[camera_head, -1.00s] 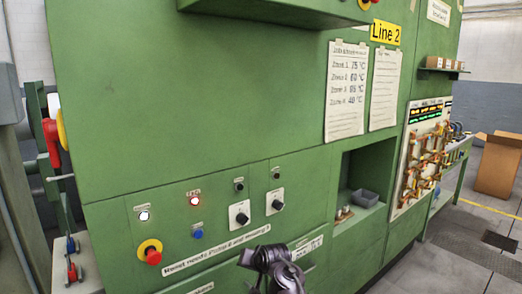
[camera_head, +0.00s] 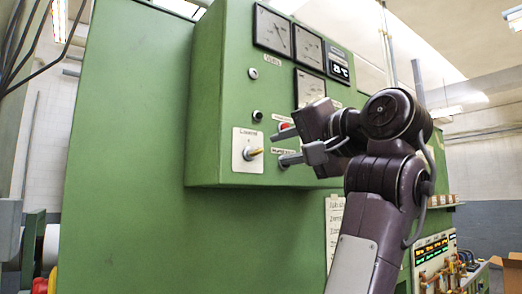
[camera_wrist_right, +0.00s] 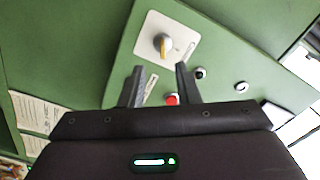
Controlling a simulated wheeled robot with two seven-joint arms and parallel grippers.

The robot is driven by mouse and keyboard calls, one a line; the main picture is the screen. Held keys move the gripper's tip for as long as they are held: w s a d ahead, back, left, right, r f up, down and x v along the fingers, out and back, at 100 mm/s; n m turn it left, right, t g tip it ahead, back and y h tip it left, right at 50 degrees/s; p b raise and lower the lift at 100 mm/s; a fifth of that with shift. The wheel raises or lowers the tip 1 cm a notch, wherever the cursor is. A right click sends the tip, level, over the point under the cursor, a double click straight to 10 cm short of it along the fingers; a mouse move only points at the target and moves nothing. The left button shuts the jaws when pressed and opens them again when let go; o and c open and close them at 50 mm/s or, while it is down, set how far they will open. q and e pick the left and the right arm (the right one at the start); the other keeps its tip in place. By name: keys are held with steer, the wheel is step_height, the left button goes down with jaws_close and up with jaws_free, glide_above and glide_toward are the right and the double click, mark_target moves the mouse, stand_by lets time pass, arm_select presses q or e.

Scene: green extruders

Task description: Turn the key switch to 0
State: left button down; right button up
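The key switch (camera_head: 252,152) is a white plate with a brass-coloured key sticking out, low on the left of the upper green control box. The key switch also shows in the right wrist view (camera_wrist_right: 163,45), just beyond my fingertips. The small plate lettering is too blurred to read fully. My right gripper (camera_head: 286,147) is open, with its two fingers pointing left toward the key. A gap remains between fingers and key. It also shows in the right wrist view (camera_wrist_right: 160,73) with nothing between its fingers. My left gripper is not in view.
The green box (camera_head: 214,90) juts out from the larger green cabinet (camera_head: 125,130). A red button (camera_wrist_right: 172,99) lies close to my right fingers. Gauges (camera_head: 272,29) and a temperature display (camera_head: 340,69) sit above. The space left of the box is free.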

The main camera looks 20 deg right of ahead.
mark_target(262, 151)
steer(key=p+x, duration=0.1)
steer(key=x, duration=0.1)
steer(key=p+x, duration=0.3)
steer(key=x, duration=0.1)
steer(key=shift+w+r, duration=0.3)
steer(key=shift+r, duration=0.05)
steer(key=shift+w+a+f+p, duration=0.15)
steer(key=shift+w+a+p, duration=0.25)
steer(key=shift+w, duration=0.2)
steer(key=shift+d, duration=0.1)
jaws_close()
